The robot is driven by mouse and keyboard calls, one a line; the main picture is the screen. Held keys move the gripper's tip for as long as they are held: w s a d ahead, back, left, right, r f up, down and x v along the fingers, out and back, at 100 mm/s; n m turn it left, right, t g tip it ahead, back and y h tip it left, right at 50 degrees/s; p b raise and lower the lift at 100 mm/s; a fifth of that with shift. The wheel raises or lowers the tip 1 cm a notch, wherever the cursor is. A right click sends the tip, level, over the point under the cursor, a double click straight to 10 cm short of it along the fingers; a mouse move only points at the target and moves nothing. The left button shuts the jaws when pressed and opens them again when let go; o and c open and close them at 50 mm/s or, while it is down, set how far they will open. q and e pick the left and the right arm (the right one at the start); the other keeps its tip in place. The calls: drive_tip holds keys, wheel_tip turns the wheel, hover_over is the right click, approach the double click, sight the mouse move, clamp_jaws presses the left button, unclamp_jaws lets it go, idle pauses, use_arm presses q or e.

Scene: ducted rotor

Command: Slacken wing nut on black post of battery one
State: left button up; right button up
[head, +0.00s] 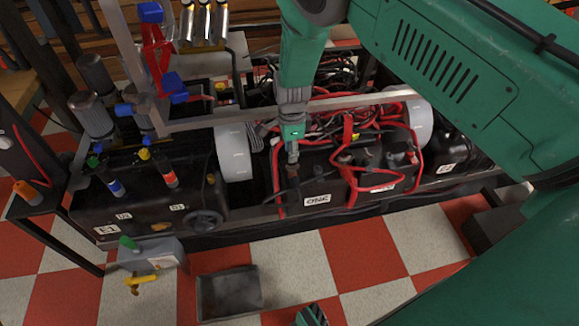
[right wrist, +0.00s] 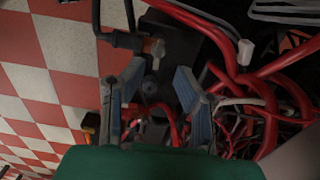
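Battery one (head: 330,182) is a black box with a white "ONE" label on its front, in the middle of the head view. My right gripper (head: 292,157) points down over the left end of its top. In the right wrist view its two grey fingers (right wrist: 159,72) stand apart with a gap between them. I see no contact between fingers and nut.
A metal bar (head: 340,103) crosses behind my right gripper. Another black tank (head: 140,195) stands left. A grey tray (head: 229,293) lies on the checkered floor.

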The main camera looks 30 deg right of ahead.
sight(292, 165)
drive_tip(key=f, duration=0.2)
drive_tip(key=d+f+b, duration=0.1)
drive_tip(key=f, duration=0.2)
drive_tip(key=shift+a+f, duration=0.2)
drive_tip(key=shift+f, duration=0.1)
drive_tip(key=shift+a, duration=0.6)
drive_tip(key=shift+d+f, duration=0.15)
drive_tip(key=shift+d, duration=0.35)
clamp_jaws()
